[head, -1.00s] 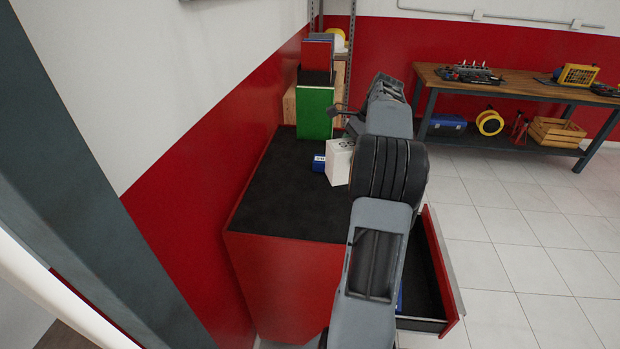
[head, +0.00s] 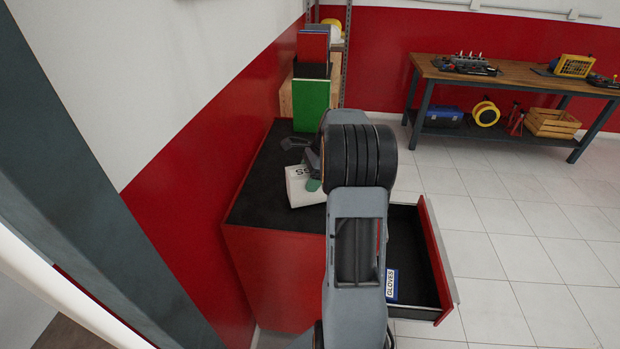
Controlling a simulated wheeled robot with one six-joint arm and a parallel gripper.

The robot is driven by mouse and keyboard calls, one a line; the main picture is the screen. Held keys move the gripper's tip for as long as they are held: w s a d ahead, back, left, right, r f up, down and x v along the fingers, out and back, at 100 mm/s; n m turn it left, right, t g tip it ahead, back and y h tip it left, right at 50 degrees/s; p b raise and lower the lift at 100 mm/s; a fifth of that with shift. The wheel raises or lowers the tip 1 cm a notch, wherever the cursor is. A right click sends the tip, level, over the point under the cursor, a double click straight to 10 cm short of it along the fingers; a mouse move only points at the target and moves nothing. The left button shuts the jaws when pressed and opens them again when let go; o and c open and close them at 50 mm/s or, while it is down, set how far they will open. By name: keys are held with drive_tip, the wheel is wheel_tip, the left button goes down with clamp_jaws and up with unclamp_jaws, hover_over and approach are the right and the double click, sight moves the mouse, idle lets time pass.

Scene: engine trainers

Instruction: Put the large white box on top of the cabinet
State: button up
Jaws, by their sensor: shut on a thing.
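The large white box (head: 302,189) is over the black top of the red cabinet (head: 262,195), tilted, with part of its dark lettering showing. My arm hides its right side. My gripper (head: 308,165) is at the box's upper side and is shut on it, though the fingers are partly hidden. I cannot tell whether the box touches the cabinet top or hangs just above it.
The cabinet's drawer (head: 440,255) stands open on the right, with a blue and white gloves packet (head: 391,285) inside. A green box (head: 311,104) stands at the cabinet's back. A workbench (head: 520,82) is farther off. The cabinet's left front top is clear.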

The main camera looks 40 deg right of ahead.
drive_tip(key=shift+f, duration=0.45)
drive_tip(key=shift+f, duration=0.15)
drive_tip(key=o, duration=1.1)
